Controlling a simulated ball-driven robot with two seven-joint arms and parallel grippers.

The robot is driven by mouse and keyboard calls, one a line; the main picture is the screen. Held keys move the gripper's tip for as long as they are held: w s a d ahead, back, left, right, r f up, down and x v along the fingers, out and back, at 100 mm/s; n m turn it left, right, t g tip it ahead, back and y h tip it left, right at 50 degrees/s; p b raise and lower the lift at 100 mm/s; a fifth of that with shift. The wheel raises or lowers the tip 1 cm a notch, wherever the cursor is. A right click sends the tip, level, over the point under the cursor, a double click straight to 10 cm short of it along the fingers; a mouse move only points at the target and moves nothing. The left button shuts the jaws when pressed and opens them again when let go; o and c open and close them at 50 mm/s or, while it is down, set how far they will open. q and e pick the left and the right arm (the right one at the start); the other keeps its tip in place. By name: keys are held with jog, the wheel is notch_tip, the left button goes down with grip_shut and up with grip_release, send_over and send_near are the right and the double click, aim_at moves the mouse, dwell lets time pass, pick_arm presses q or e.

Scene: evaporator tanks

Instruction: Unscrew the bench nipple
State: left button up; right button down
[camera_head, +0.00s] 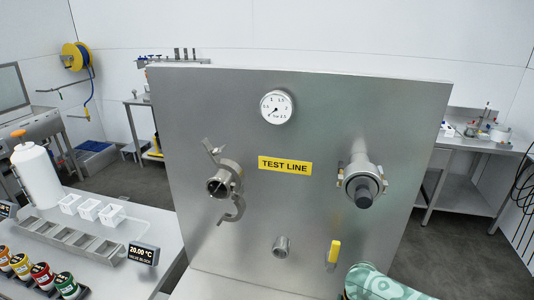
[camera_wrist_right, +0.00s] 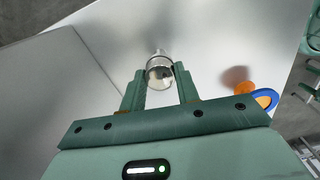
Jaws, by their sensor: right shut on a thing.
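My right gripper (camera_wrist_right: 160,86) is shut on a short, shiny metal cylinder, the bench nipple (camera_wrist_right: 159,72), in the right wrist view. The nipple sits between the two green fingers, with a narrower end pointing away. Whether its thread is engaged cannot be seen. In the head view only part of my green right arm shows at the bottom edge; its fingers and the held nipple are out of view there. My left gripper is in neither view.
A steel panel (camera_head: 250,105) labelled TEST LINE carries a gauge (camera_head: 277,107), an open clamp (camera_head: 226,183), a capped fitting (camera_head: 362,185), a short pipe stub (camera_head: 281,246) and a yellow-handled valve (camera_head: 334,252). An orange and blue object (camera_wrist_right: 256,95) lies right of my gripper.

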jog(key=n, duration=0.5)
jog(key=n+b, duration=0.1)
jog(key=n, duration=0.3)
jog(key=shift+n, duration=0.7)
jog(key=n+b, duration=0.1)
jog(key=n, duration=0.2)
jog(key=shift+f, duration=0.1)
jog(key=shift+n, duration=1)
